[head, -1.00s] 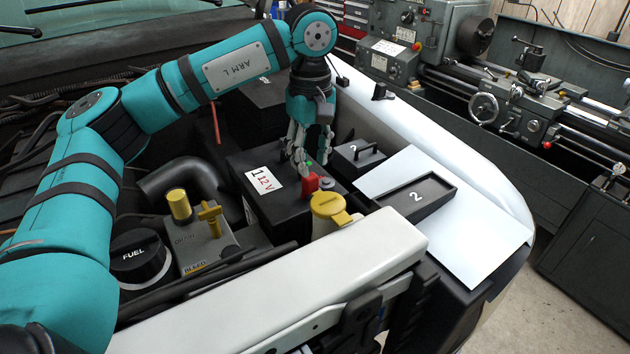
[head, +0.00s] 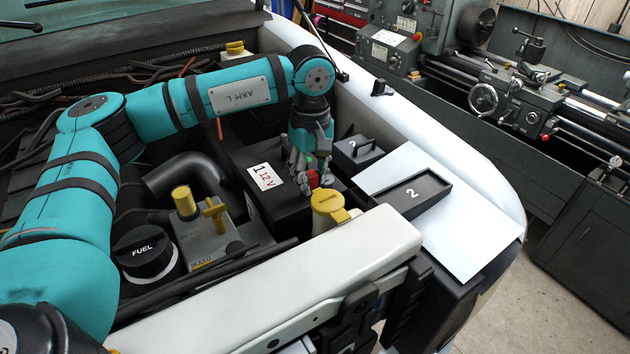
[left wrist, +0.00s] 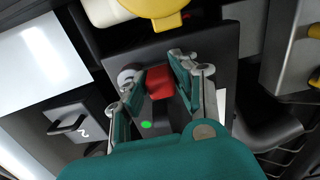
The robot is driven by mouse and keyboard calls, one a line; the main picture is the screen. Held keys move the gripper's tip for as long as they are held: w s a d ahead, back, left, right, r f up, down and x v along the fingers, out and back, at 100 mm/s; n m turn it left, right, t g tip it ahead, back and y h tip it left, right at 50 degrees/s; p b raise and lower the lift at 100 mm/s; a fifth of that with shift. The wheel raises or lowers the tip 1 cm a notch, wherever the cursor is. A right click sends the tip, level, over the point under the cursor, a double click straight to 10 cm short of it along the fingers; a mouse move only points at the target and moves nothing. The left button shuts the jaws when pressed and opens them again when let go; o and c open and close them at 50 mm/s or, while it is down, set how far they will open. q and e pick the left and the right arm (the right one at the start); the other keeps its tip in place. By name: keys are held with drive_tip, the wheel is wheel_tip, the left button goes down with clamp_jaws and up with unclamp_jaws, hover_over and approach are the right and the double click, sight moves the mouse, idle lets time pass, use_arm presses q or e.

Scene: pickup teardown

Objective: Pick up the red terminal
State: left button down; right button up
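The red terminal (head: 313,181) sits on the black battery labelled "1 12V" (head: 240,165), mostly hidden behind my left gripper's fingers in the head view. In the left wrist view the red terminal (left wrist: 160,82) shows as a red block between the two fingers. My left gripper (head: 304,178) points down at the battery top, its fingers around the terminal. In the left wrist view the left gripper (left wrist: 158,72) looks open, one finger on each side of the red block; whether either finger touches it is unclear. My right gripper is not in view.
A yellow-capped reservoir (head: 328,204) stands close in front of the terminal. A black handled box (head: 357,154) and a black tray marked "2" (head: 432,188) lie to the right.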

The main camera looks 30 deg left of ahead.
sight(311, 174)
use_arm(q)
drive_tip(key=shift+w+r+b, duration=0.1)
drive_tip(key=shift+r+b, duration=0.25)
drive_tip(key=shift+r, duration=0.25)
wheel_tip(311, 174, up, 9)
drive_tip(key=b, duration=0.2)
drive_tip(key=shift+f+b, duration=0.1)
drive_tip(key=shift+b, duration=0.25)
wheel_tip(311, 174, up, 3)
drive_tip(key=shift+p, duration=1.25)
